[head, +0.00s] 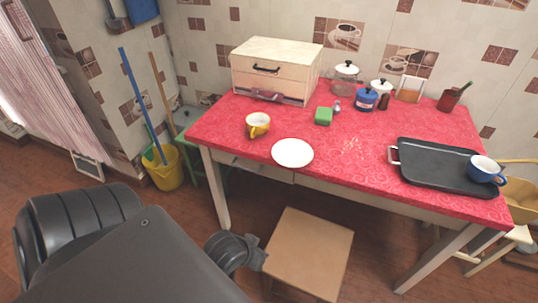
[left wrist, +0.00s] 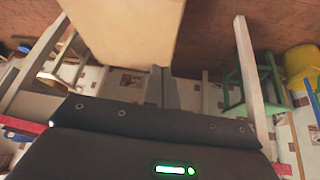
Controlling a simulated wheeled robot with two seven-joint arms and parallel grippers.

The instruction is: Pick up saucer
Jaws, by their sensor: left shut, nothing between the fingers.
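The white saucer (head: 292,153) lies flat and empty near the front edge of the red-covered table (head: 235,152). A yellow cup (head: 257,125) stands behind it to the left. My left gripper (head: 257,259) is low in front of the table, below the saucer and apart from it, beside the wooden stool. In the left wrist view its two fingers (left wrist: 161,78) are together with nothing between them, and the saucer does not show there. My right gripper is out of view.
The stool (head: 308,250) stands in front of the table; its seat also fills the top of the left wrist view (left wrist: 125,30). A black tray (head: 430,168) with a blue cup (head: 485,169) is on the right. A green sponge (head: 323,116) and several jars stand behind the saucer.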

